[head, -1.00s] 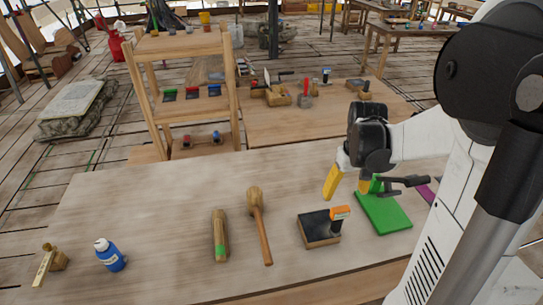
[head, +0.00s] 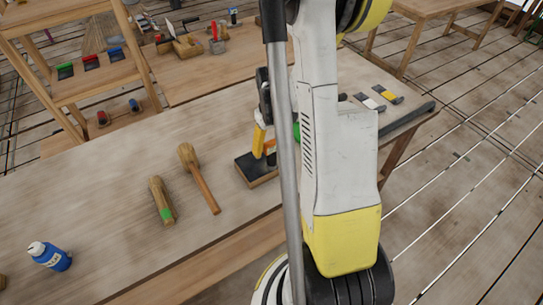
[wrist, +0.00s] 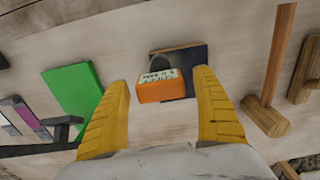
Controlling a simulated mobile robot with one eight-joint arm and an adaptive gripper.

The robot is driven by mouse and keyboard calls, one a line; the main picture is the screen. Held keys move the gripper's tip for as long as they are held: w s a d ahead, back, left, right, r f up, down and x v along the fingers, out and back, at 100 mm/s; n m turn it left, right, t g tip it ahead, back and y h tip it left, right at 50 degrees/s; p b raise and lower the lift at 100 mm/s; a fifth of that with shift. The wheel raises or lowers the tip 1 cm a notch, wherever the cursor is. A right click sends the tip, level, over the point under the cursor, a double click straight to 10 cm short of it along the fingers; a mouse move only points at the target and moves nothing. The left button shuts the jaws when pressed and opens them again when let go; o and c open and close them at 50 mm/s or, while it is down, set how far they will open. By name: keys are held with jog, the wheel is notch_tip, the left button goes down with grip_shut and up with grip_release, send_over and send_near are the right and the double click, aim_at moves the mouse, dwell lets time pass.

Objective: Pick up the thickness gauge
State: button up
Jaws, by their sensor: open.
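An orange tool with a white marked face, which looks like the thickness gauge (wrist: 162,91), is at the black-topped wooden block (wrist: 196,60). My gripper (wrist: 161,82) is open, with one yellow finger on each side of the orange tool in the wrist view. I see no clear contact between fingers and tool. In the head view my gripper (head: 264,146) is low over the block (head: 255,178), and my arm hides part of this area. The lower part of the tool is hard to make out.
A green board (wrist: 75,93) and a black tool (wrist: 62,128) lie to the left in the wrist view. A wooden mallet (head: 197,178), a green-marked wooden piece (head: 161,202) and a blue bottle (head: 50,257) are on the bench. Bare bench top lies between them.

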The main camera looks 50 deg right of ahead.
jog(key=shift+f, duration=0.1)
jog(key=c, duration=1.4)
jog(key=shift+c, duration=0.2)
